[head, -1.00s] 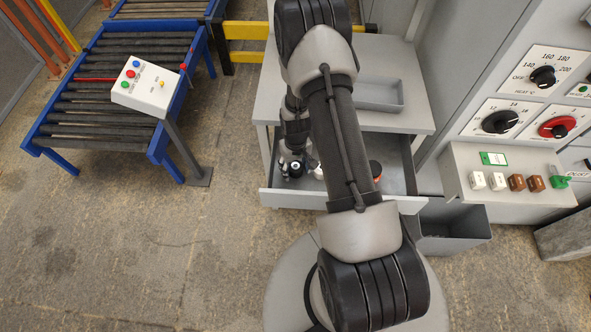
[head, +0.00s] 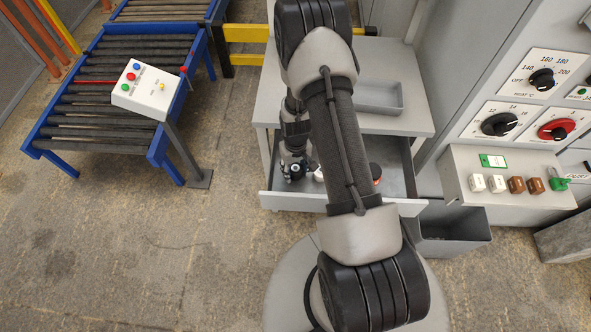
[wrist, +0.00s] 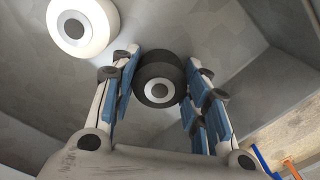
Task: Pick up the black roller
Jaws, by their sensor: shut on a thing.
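The black roller (wrist: 150,72), with a pale ring and dark centre on its end, stands between the two blue-padded fingers of my gripper (wrist: 160,60) in the wrist view. The fingers are shut on it from both sides. In the head view my gripper (head: 293,170) is low inside the open grey drawer (head: 286,202), near its left end. There the roller is mostly hidden by the fingers. I cannot tell whether it still touches the drawer floor.
A white roller (wrist: 84,26) stands close beside the left finger. A red-topped piece (head: 375,171) is farther right in the drawer, partly behind my arm. The drawer walls are close around. A grey tray (head: 398,98) sits on the tabletop above. A roller conveyor (head: 100,100) is at left.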

